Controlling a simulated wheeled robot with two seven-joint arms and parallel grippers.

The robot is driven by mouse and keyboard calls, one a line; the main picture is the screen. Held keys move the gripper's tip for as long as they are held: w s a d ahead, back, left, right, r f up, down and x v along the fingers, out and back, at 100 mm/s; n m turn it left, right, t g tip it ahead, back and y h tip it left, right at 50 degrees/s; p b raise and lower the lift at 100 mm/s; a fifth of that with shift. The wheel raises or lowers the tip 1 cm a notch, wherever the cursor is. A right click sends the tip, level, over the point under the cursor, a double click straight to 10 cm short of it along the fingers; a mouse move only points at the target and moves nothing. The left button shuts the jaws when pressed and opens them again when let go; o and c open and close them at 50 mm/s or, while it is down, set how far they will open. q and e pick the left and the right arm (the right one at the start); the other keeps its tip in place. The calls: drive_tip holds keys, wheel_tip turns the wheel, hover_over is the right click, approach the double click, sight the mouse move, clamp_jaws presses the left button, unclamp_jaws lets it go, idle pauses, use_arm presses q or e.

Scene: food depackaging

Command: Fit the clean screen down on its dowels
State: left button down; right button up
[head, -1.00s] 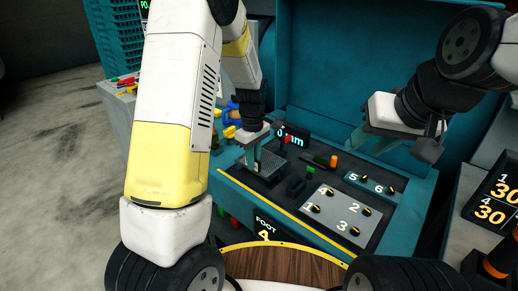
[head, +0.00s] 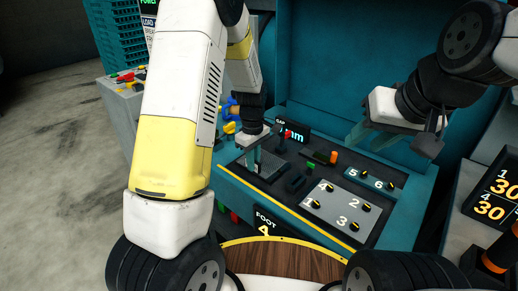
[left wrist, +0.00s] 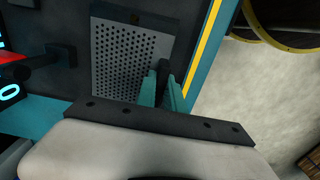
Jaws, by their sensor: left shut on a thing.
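The clean screen is a grey perforated plate (head: 270,167) at the left end of the machine's dark deck. It fills the upper middle of the left wrist view (left wrist: 115,58). My left gripper (head: 254,158) points down over it. In the left wrist view its teal fingers (left wrist: 163,90) are shut on a small dark upright tab at the screen's edge. The dowels cannot be made out, and I cannot tell whether the screen lies fully flat. My right gripper (head: 370,137) is open and empty above the back right of the deck.
A red-topped lever (head: 283,142) and a gap display (head: 293,136) stand close behind the screen. A grey plate with numbered knobs (head: 340,207) lies to the right. The teal hood (head: 330,60) rises behind. A timer display (head: 492,200) is at far right.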

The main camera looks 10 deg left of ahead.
use_arm(q)
drive_tip(key=shift+f, duration=0.1)
drive_tip(key=c, duration=1.4)
unclamp_jaws()
drive_tip(key=shift+o, duration=0.2)
wheel_tip(320, 180, up, 7)
drive_tip(key=shift+f, duration=0.2)
drive_tip(key=shift+r, duration=0.6)
drive_tip(key=shift+s+r, duration=0.1)
drive_tip(key=shift+r, duration=0.25)
drive_tip(key=s+a+r+m+t+h, duration=0.2)
drive_tip(key=s+r+m+t, duration=0.4)
drive_tip(key=s+r+m, duration=0.6)
drive_tip(key=s+a+r, duration=0.1)
drive_tip(key=s+r, duration=0.5)
drive_tip(key=s, duration=0.4)
